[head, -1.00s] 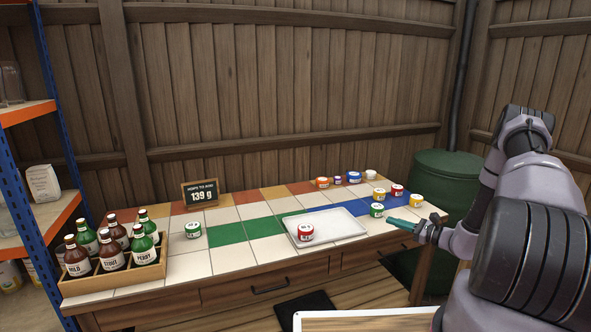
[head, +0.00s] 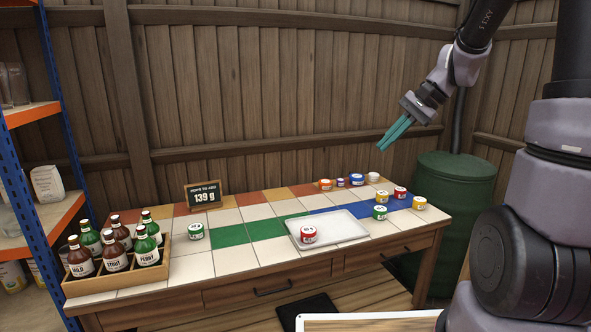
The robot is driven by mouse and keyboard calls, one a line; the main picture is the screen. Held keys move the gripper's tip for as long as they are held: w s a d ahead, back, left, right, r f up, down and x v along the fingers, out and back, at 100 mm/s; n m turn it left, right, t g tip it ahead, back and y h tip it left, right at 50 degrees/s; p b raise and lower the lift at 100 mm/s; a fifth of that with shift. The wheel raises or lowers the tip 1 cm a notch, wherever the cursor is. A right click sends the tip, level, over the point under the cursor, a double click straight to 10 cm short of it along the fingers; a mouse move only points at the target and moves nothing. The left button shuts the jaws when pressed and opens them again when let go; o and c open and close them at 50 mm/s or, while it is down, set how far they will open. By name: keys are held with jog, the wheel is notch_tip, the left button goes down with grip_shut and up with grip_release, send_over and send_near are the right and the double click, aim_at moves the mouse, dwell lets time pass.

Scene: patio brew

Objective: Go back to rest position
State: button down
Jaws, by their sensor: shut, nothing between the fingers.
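My gripper (head: 384,145) is raised well above the back right of the tiled table (head: 190,262), in front of the wooden fence. Its teal fingers point down and to the left. They are shut and hold nothing. My arm comes in from the right side of the view. On the table, a white tray (head: 345,222) holds one red-labelled tin (head: 309,235) near its front left corner. The gripper is apart from everything on the table.
Several small tins, such as a blue one (head: 357,180) and a yellow one (head: 419,203), stand at the table's right. A green tin (head: 196,231), a bottle crate (head: 125,279) and a small sign (head: 204,195) are left. A green barrel (head: 450,200) stands behind right.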

jog(key=s+d+r+n+t+h, duration=0.1)
jog(key=s+r+n+t+h, duration=0.1)
jog(key=s+r, duration=0.3)
jog(key=s+d+r+n+t+h, duration=0.1)
jog(key=s+r+n+t+h, duration=0.1)
jog(key=s, duration=0.8)
notch_tip(320, 180, up, 3)
jog(key=shift+s+d+f+t+h, duration=0.1)
jog(key=shift+s+d+t+h, duration=0.15)
jog(key=shift+t+h, duration=0.45)
jog(key=c, duration=1.5)
grip_release()
jog(key=shift+c, duration=0.2)
